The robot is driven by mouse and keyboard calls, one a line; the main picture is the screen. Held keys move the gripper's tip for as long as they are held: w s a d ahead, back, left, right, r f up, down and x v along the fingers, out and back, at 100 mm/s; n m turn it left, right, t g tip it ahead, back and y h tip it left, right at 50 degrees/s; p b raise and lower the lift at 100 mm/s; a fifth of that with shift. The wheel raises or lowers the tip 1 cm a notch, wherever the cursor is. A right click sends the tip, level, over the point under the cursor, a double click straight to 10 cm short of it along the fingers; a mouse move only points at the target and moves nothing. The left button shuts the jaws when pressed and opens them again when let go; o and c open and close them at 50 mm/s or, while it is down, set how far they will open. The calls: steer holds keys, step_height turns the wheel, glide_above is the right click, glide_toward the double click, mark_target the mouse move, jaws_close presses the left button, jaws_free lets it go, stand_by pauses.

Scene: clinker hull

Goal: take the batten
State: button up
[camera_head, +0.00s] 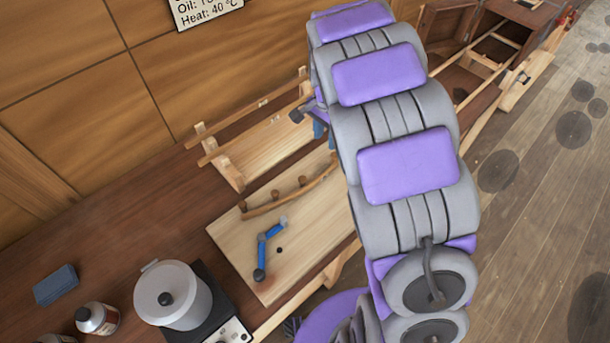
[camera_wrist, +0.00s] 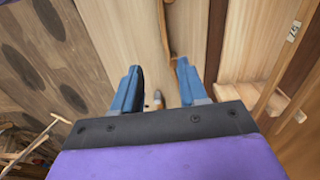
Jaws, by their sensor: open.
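Two long thin wooden strips, either of which may be the batten, rest on a wooden rack (camera_head: 228,170) on the bench: a rear strip (camera_head: 240,112) and a front strip (camera_head: 235,142). Their right ends pass near or behind my arm. A light strip (camera_wrist: 272,75) shows at the right in the wrist view, outside my fingers. My gripper (camera_wrist: 158,78) is open, with two blue fingers apart and nothing held. It is above a pale board, with the end of a brown curved wooden piece (camera_wrist: 168,35) beyond the fingertips. In the head view my arm mostly hides my gripper.
The pale board (camera_head: 235,240) carries the curved piece on pegs (camera_head: 290,200) and a blue cranked lever (camera_head: 264,245). A white lidded pot (camera_head: 175,300), a bottle (camera_head: 97,319) and a blue block (camera_head: 55,285) stand at lower left. Wooden frames (camera_head: 485,60) lie beyond my arm.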

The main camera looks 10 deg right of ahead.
steer(key=a, duration=0.2)
steer(key=b, duration=0.1)
glide_toward(326, 174)
steer(key=a+f+b, duration=0.1)
steer(key=a+f, duration=0.2)
steer(key=shift+a+f, duration=0.15)
steer(key=shift+f, duration=0.1)
steer(key=d+f, duration=0.2)
steer(key=d+f+b, duration=0.1)
steer(key=d+f, duration=0.1)
steer(key=shift+w+d+f+b, duration=0.1)
steer(key=shift+d+b, duration=0.2)
steer(key=shift+d, duration=0.1)
steer(key=a, duration=0.2)
steer(key=a+f, duration=0.1)
steer(key=a, duration=0.1)
steer(key=shift+a, duration=0.1)
steer(key=shift+c, duration=0.7)
steer(key=d, duration=0.3)
steer(key=c, duration=0.5)
steer(key=shift+d, duration=0.35)
jaws_close()
steer(key=shift+a, duration=1.35)
